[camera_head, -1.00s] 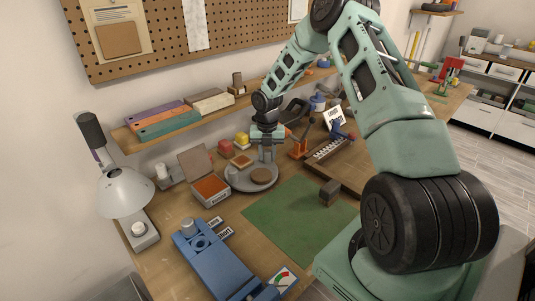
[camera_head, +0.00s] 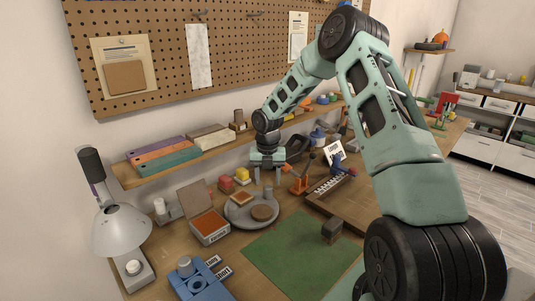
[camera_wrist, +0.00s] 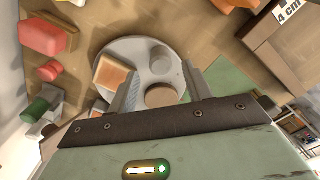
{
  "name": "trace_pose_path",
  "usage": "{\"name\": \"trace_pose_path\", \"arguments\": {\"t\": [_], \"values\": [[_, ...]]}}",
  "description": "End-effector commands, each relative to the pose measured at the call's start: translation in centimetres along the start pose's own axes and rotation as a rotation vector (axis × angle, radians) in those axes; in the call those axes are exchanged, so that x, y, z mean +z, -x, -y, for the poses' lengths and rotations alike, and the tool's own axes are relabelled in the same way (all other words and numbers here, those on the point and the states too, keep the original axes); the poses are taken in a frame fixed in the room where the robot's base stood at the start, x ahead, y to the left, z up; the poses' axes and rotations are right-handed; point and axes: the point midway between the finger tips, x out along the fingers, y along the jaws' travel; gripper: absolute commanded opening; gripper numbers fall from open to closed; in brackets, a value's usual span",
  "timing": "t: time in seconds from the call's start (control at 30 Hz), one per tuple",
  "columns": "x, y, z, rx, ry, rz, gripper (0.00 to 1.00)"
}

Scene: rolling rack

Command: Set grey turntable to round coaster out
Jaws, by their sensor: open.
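The grey turntable (camera_head: 235,219) is a round disc on the wooden bench. A brown round coaster (camera_head: 262,212) lies on its right part in the head view. An orange-topped square coaster (camera_head: 242,198) lies toward its back. In the wrist view the turntable (camera_wrist: 142,46) carries the square coaster (camera_wrist: 110,73), the round coaster (camera_wrist: 160,96) and a grey round piece (camera_wrist: 161,64). My gripper (camera_head: 267,180) is open and empty, fingers pointing down, above the back right of the turntable. In the wrist view its fingers (camera_wrist: 162,73) frame the round coaster, whose near edge is partly hidden.
An open box with an orange-brown inside (camera_head: 209,225) stands left of the turntable. Red and yellow blocks (camera_head: 242,175) sit behind it. An orange clamp (camera_head: 300,183) stands to the right.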

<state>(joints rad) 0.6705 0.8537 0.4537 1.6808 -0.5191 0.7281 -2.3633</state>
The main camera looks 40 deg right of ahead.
Motion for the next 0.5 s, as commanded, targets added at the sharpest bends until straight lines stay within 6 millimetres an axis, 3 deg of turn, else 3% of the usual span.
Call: {"name": "trace_pose_path", "arguments": {"t": [0.3, 0.5], "values": [[0.1, 7.5, 0.0, 0.001, -0.001, 0.005, 0.5], [0.1, 10.9, 0.0, 0.001, 0.001, 0.004, 0.5]]}}
